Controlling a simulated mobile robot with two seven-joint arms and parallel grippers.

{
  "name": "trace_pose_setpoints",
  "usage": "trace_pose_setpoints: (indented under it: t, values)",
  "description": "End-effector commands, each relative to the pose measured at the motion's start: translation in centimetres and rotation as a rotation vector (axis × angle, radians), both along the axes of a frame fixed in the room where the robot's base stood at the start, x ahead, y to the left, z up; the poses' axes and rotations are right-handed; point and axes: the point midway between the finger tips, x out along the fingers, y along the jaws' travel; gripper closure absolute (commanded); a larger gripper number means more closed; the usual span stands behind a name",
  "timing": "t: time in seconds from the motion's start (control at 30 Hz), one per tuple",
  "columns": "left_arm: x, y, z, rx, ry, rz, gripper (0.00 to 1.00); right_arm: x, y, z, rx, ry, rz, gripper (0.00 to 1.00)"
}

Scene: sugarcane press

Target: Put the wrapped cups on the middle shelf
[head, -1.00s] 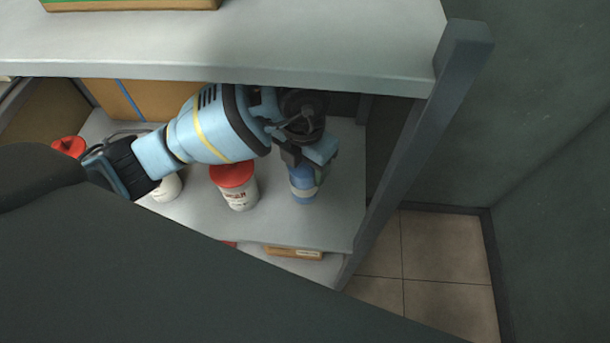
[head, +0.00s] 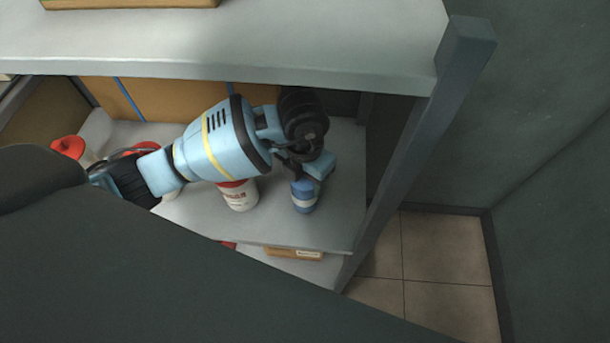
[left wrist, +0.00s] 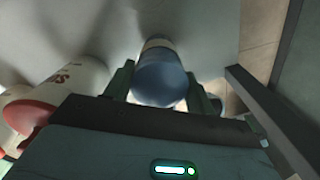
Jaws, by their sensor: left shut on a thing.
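The wrapped cups (head: 304,197) are a blue cylinder with a pale band, near the right end of the middle shelf (head: 268,222). My left gripper (head: 305,177) is shut on their upper part. In the left wrist view the wrapped cups (left wrist: 161,76) sit between the two fingers of the left gripper (left wrist: 160,84). They look roughly upright; whether their base touches the shelf I cannot tell. My right gripper is not in view.
A white tub with a red lid (head: 239,196) stands left of the cups, partly behind my arm. More red-lidded containers (head: 68,147) stand farther left. The upper shelf (head: 300,45) hangs above my arm. A grey post (head: 410,150) bounds the right side. A brown box (head: 294,253) lies lower down.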

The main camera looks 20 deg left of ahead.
Motion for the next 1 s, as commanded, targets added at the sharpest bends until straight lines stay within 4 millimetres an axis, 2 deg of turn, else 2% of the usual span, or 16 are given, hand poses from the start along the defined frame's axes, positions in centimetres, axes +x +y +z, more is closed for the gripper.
trace_pose_setpoints:
  t: [0.03,0.07,0.2,0.57,1.0]
  values:
    - [0.0,0.0,-0.2,0.0,0.0,0.001,0.71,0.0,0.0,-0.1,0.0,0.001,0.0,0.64]
    - [0.0,0.0,-0.2,0.0,0.001,0.001,0.42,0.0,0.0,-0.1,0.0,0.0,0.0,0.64]
    - [0.0,0.0,-0.2,0.0,0.001,0.001,0.24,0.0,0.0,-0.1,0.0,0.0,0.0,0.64]
    - [0.0,0.0,0.3,0.0,-0.001,0.0,0.23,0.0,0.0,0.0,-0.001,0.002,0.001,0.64]
    - [0.1,0.1,6.5,0.0,-0.003,0.0,0.23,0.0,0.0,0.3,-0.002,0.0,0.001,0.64]
